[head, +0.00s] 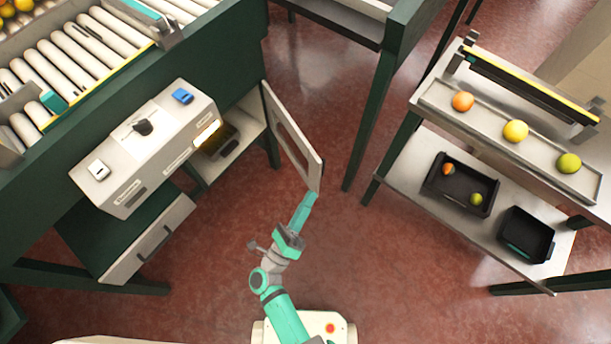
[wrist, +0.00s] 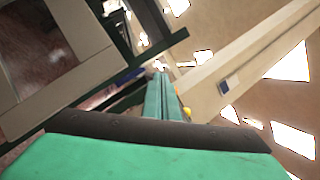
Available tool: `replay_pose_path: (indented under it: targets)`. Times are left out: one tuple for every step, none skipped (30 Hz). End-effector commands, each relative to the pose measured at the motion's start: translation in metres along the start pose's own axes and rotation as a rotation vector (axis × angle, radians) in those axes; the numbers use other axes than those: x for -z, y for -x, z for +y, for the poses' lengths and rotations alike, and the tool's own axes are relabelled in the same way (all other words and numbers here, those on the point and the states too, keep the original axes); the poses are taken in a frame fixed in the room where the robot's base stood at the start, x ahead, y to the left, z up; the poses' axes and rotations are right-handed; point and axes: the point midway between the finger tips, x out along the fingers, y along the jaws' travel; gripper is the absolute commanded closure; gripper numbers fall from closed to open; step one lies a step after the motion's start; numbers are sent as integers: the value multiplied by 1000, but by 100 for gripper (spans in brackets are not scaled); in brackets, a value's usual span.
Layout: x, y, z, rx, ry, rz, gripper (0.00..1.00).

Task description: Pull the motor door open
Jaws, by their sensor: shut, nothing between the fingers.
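The motor door (head: 312,164), a pale panel with a rectangular cut-out, stands swung wide open from the green bench's lit compartment (head: 222,140). A pale framed panel at the left of the wrist view looks like the same door (wrist: 82,30). My gripper (head: 313,196) is shut and empty, at the door's free end nearest my base. In the wrist view its fingers (wrist: 161,80) lie together, to the right of the panel. Whether the fingertips touch the door I cannot tell.
A control box (head: 150,150) with a black knob sits on the bench, above a drawer (head: 150,240) that sticks out. At right, a shelf rack (head: 400,165) holds fruit and black bins (head: 526,236). The red floor between is clear.

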Motion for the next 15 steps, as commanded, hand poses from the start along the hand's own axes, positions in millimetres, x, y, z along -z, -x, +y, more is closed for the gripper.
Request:
replay_pose_path:
  targets:
    - [-6, -3, 17, 15, -96, 43, 100]
    - [-6, -3, 25, 25, -153, 76, 100]
    - [-7, -3, 37, 38, -228, 120, 100]
    - [-9, -2, 46, 50, -282, 153, 100]
    - [-11, 0, 55, 61, -334, 186, 100]
    - [-14, 2, 67, 77, -402, 230, 100]
    - [-17, 5, 76, 91, -450, 264, 100]
    - [-20, 8, 84, 104, -495, 296, 100]
    - [-25, 13, 94, 122, -551, 337, 100]
    - [-28, 17, 101, 137, -588, 368, 100]
    - [-32, 21, 108, 151, -623, 396, 100]
    - [-37, 27, 116, 169, -663, 432, 100]
    - [-40, 31, 121, 183, -690, 456, 100]
    - [-44, 35, 125, 196, -714, 479, 100]
    - [-48, 41, 130, 212, -741, 505, 100]
